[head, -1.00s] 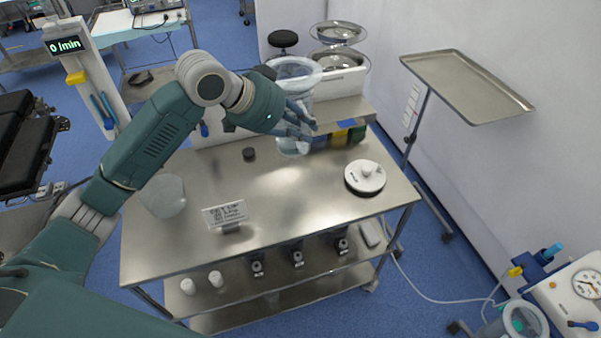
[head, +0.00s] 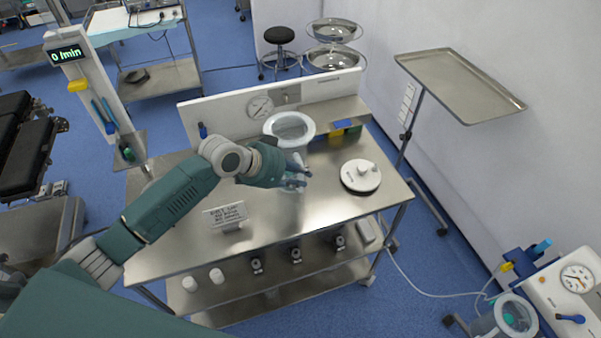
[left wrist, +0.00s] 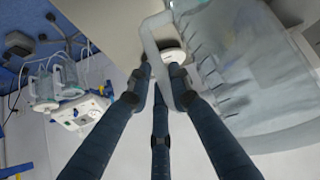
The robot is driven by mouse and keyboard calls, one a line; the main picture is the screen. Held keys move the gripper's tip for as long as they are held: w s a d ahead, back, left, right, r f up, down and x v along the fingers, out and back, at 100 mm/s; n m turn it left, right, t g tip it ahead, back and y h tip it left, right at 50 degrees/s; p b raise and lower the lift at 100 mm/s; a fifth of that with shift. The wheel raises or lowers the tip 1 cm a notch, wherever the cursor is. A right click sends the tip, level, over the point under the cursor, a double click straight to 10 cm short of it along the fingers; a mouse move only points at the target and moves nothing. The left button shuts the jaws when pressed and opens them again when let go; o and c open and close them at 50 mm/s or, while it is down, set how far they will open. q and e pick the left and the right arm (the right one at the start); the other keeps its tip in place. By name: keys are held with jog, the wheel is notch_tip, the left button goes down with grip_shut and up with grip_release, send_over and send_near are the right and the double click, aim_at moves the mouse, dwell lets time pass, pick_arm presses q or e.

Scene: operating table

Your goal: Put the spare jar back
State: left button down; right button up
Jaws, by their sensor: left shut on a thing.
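The clear jar with a wide pale rim (head: 289,126) is upright above or on the steel table (head: 300,222), near its back middle. I cannot tell whether its base touches the top. In the left wrist view, the fingers (left wrist: 160,78) close around a pale strip or edge, with the ribbed clear jar wall (left wrist: 235,70) to the right. My right gripper is not in view.
A white lid-like disc (head: 360,176) lies right of the jar. Coloured boxes (head: 340,130) and a gauge panel (head: 260,107) are behind. An empty tray stand (head: 455,85) stands right. A suction unit (head: 565,290) is lower right.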

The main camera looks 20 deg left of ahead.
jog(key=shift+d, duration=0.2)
pick_arm(q)
jog(key=shift+f, duration=0.1)
jog(key=c, duration=1.5)
grip_release()
jog(key=shift+c, duration=0.2)
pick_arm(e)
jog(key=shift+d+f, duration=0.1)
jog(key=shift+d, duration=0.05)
pick_arm(q)
jog(key=shift+a+r, duration=0.1)
jog(key=shift+r, duration=0.2)
jog(key=b+v, duration=0.2)
jog(key=v, duration=0.9)
jog(key=shift+s+r+b, duration=0.25)
jog(key=shift+s+b, duration=0.05)
jog(key=shift+b, duration=0.1)
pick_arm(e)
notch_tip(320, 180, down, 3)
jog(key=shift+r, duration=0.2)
pick_arm(q)
jog(key=shift+a+f, duration=0.1)
